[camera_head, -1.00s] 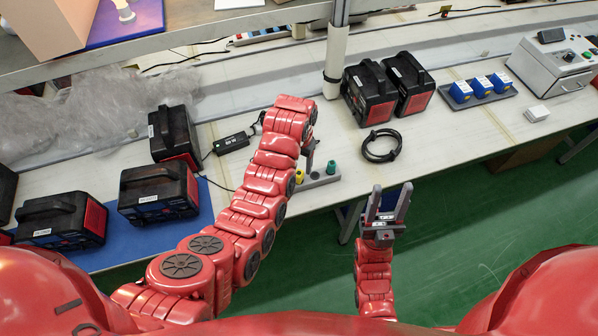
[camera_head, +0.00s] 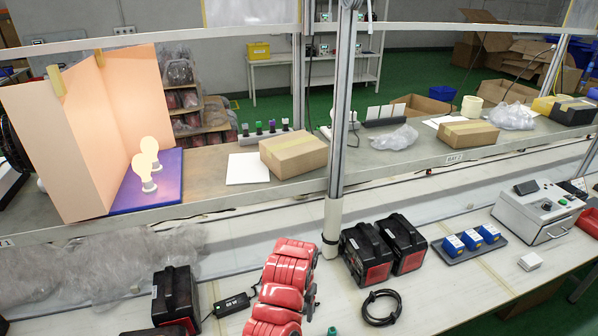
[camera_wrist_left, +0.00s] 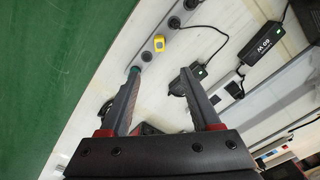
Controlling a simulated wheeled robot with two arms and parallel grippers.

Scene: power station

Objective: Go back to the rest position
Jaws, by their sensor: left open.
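My left arm (camera_head: 283,280) is raised over the front of the bench in the head view, and its gripper is mostly hidden there behind the red links. In the left wrist view my left gripper (camera_wrist_left: 160,78) is open, with its two dark fingers apart and nothing between them. My right gripper is out of view.
Black-and-red battery packs (camera_head: 367,254) stand right of the arm. A coiled black cable (camera_head: 381,307) lies in front. A metal post (camera_head: 341,120) rises behind the arm to the shelf with a cardboard box (camera_head: 293,154). A grey device (camera_head: 537,223) stands at right.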

